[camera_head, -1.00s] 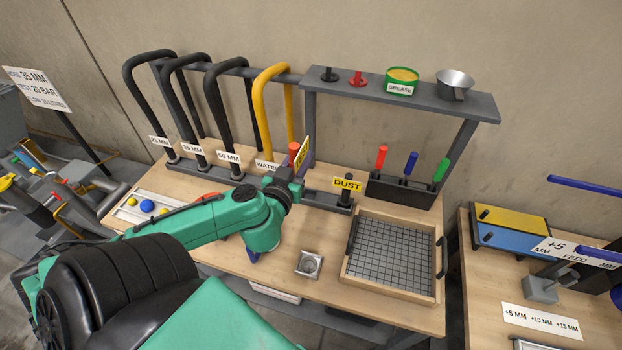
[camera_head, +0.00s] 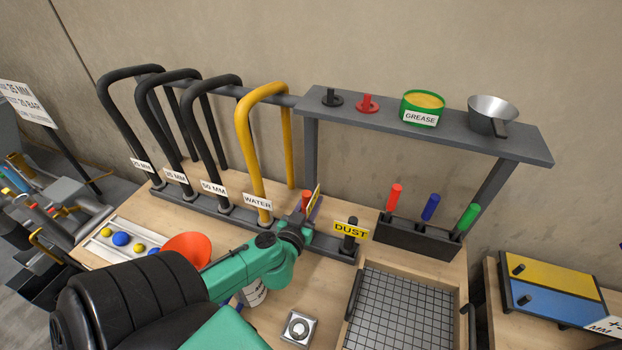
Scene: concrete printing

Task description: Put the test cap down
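A red piece (camera_head: 306,199) beside a narrow, tilted yellow sign (camera_head: 313,198) shows just behind my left gripper (camera_head: 301,225); this is probably the test cap. It appears higher than the black dust cap (camera_head: 349,242), which stands at the rail's right end with its DUST sign facing me. My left gripper is over the right part of the rail. My wrist hides its fingertips and the lower part of the red piece, so I cannot tell whether it grips the piece or whether the piece touches the rail. My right gripper is not in view.
The yellow WATER hose (camera_head: 243,140) and several black hoses stand left of the gripper. A shelf (camera_head: 430,132) overhangs behind. A tool holder (camera_head: 415,238) and grid tray (camera_head: 465,320) are to the right. A small metal block (camera_head: 298,328) and an orange-red funnel-like piece (camera_head: 187,247) are nearby.

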